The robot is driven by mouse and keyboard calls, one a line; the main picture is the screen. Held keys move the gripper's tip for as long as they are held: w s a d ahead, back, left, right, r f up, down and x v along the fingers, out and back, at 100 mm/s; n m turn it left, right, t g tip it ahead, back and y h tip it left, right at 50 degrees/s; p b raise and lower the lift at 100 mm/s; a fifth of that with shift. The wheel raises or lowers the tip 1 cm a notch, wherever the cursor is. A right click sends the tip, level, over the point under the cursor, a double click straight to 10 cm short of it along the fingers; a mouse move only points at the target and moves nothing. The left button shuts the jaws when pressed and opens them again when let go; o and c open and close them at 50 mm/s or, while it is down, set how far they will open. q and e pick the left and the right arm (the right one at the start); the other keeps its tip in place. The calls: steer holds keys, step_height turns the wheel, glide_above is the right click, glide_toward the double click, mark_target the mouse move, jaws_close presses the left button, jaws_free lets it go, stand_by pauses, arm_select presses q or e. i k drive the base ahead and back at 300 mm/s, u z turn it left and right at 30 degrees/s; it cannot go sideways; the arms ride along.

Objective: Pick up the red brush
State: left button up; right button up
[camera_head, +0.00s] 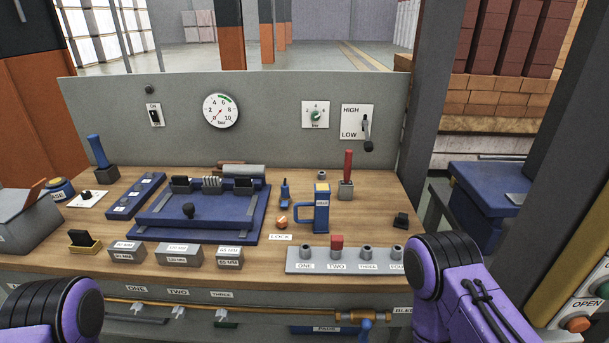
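A red upright handle (348,163), which looks like the red brush, stands in a small grey block (346,190) at the back right of the wooden bench top (385,190). Its lower end is hidden in the block. Only purple and black links of my two arms show, at the bottom left and bottom right. Neither gripper is in view, and nothing touches the red handle.
A blue handle (96,150) stands in a dark block at the back left. A blue mug-like thing (321,208) stands in front and left of the red handle. A blue fixture plate (160,228) fills the middle left. A grey labelled strip (300,262) lies along the front right.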

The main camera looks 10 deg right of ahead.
mark_target(348, 159)
steer(key=u, duration=0.7)
steer(key=i, duration=0.5)
